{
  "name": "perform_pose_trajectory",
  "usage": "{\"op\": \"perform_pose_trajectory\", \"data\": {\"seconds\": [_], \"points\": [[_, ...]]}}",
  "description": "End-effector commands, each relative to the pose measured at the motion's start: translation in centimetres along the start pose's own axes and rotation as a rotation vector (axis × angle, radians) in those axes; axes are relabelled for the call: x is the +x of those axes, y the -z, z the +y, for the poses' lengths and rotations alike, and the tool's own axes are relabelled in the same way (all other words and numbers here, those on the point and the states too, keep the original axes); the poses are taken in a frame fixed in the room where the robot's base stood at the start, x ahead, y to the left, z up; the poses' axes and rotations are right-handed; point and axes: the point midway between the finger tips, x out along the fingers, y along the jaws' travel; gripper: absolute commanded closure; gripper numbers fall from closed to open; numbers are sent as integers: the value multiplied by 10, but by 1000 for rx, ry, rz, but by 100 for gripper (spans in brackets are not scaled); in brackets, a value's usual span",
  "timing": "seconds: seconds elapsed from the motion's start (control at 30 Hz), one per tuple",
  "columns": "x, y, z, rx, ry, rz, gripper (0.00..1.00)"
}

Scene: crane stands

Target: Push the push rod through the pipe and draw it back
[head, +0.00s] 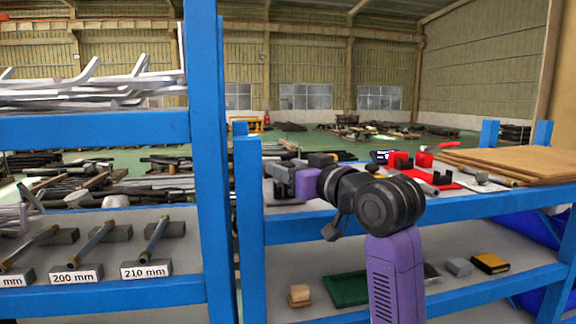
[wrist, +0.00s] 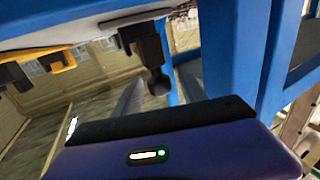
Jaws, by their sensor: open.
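My gripper (head: 274,175) is at the left end of the blue-framed table in the head view, pointing left. In the wrist view its two dark fingers stand apart (wrist: 158,82), and I see nothing held. A dark holder (wrist: 148,45) with a round dark end (wrist: 158,83) shows between and beyond the fingers; whether that end is the pipe or the push rod I cannot tell. Several thin rods lie on grey blocks on the left shelf, among them one by the 210 mm label (head: 156,238) and one by the 200 mm label (head: 97,242). My arm hides part of the table.
A blue upright (head: 207,150) separates the left rack from the table. Red and black holders (head: 400,160) and brown boards (head: 520,163) sit on the table. A green tray (head: 347,289) and small blocks (head: 490,263) lie on the shelf below. Metal bars (head: 100,90) fill the upper left shelf.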

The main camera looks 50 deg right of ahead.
Motion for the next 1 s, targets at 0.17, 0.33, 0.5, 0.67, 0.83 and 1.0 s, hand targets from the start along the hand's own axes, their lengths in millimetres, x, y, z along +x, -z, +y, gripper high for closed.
{"op": "perform_pose_trajectory", "data": {"seconds": [0.17,0.33,0.5,0.67,0.83,1.0], "points": [[2,0,0,0,0,0,51],[1,0,0,0,0,0,66],[1,0,0,0,0,0,100],[1,0,0,0,0,0,100],[1,0,0,0,0,1,100],[1,0,0,0,0,1,100]]}}
